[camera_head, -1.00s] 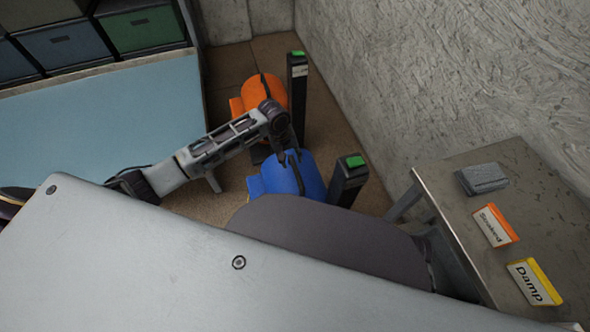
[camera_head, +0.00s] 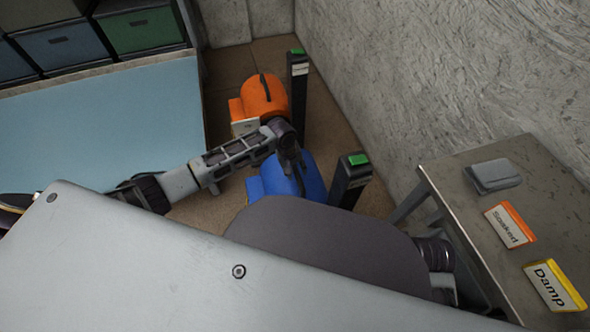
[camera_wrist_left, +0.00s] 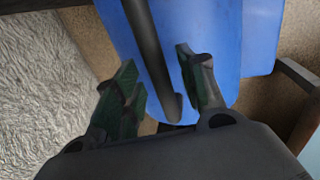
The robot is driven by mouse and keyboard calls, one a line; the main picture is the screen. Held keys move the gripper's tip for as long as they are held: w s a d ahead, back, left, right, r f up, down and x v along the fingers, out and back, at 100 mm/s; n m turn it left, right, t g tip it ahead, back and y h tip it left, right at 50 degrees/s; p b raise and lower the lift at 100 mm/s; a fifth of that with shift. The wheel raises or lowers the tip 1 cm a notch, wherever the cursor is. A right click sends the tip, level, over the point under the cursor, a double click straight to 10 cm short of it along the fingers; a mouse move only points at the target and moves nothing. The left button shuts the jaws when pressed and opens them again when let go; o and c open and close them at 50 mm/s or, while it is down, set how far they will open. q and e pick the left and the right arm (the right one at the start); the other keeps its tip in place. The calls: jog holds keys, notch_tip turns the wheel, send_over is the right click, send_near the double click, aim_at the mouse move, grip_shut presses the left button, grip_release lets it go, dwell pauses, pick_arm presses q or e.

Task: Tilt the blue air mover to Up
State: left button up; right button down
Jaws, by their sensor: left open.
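The blue air mover (camera_head: 312,182) stands on the floor beside a dark post with a green top. It is partly hidden by my left gripper and by my grey body at the front. My left gripper (camera_head: 298,172) is over its top. In the left wrist view, the blue air mover (camera_wrist_left: 215,50) fills the upper middle, with a dark handle bar (camera_wrist_left: 152,55) running along it. The open fingers of my left gripper (camera_wrist_left: 158,82) stand on either side of the bar, apart from each other. I cannot tell whether they touch it. My right gripper is not in view.
An orange air mover (camera_head: 263,97) stands behind the blue one. Dark posts (camera_head: 348,182) with green tops stand beside both. At right, a table (camera_head: 455,180) holds a grey block (camera_head: 493,176) and cards reading Soaked (camera_head: 510,224) and Damp (camera_head: 553,286). A rough wall is behind.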

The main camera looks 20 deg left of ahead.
pick_arm(q)
jog(key=shift+c, duration=0.9)
grip_shut()
jog(key=shift+d+p, duration=0.1)
jog(key=shift+p, duration=0.25)
